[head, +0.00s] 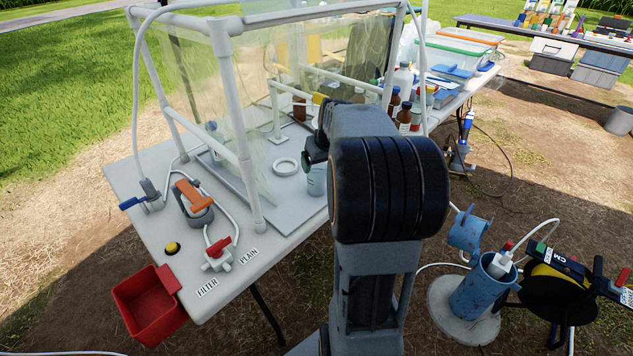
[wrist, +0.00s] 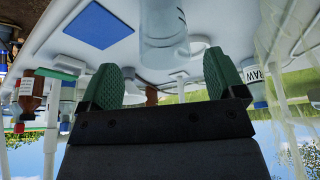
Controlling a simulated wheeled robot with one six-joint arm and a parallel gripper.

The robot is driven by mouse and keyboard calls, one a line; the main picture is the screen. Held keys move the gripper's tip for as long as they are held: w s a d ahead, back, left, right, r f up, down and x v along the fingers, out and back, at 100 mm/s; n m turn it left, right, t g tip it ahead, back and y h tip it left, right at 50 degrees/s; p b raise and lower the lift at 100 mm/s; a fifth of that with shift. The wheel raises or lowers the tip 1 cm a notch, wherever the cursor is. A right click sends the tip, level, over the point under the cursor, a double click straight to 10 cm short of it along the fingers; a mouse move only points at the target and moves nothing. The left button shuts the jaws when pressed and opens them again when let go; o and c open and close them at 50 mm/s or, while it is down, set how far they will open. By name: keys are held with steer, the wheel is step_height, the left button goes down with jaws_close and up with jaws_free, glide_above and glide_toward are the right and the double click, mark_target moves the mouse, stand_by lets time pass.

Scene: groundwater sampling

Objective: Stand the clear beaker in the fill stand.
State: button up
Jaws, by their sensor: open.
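The clear beaker (head: 316,181) stands on the white table just left of my arm in the head view, partly hidden by the arm. In the upside-down wrist view the clear beaker (wrist: 164,42) shows dark marks on its side and lies ahead of the gap between my fingers. My gripper (wrist: 163,68) has green fingers spread wide, with nothing held between them. In the head view a low white ring (head: 286,166), possibly the fill stand, sits beside the beaker to its upper left. The beaker is outside this ring.
A white pipe frame (head: 243,150) with clear sheeting encloses the work area. Brown bottles (head: 404,117) stand behind my arm. A red-handled valve (head: 217,250) and a red bin (head: 152,303) are at the near left. A blue square (wrist: 98,25) lies on the surface in the wrist view.

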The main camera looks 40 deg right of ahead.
mark_target(317, 168)
steer(key=shift+w+a+b+x, duration=0.1)
steer(key=shift+w+b+x, duration=0.1)
steer(key=shift+x, duration=1.1)
steer(key=shift+w+a+b+x, duration=0.1)
steer(key=shift+w+b+x, duration=0.1)
steer(key=shift+x, duration=1.1)
steer(key=shift+r, duration=0.15)
steer(key=c, duration=1.1)
steer(key=shift+d+r, duration=0.1)
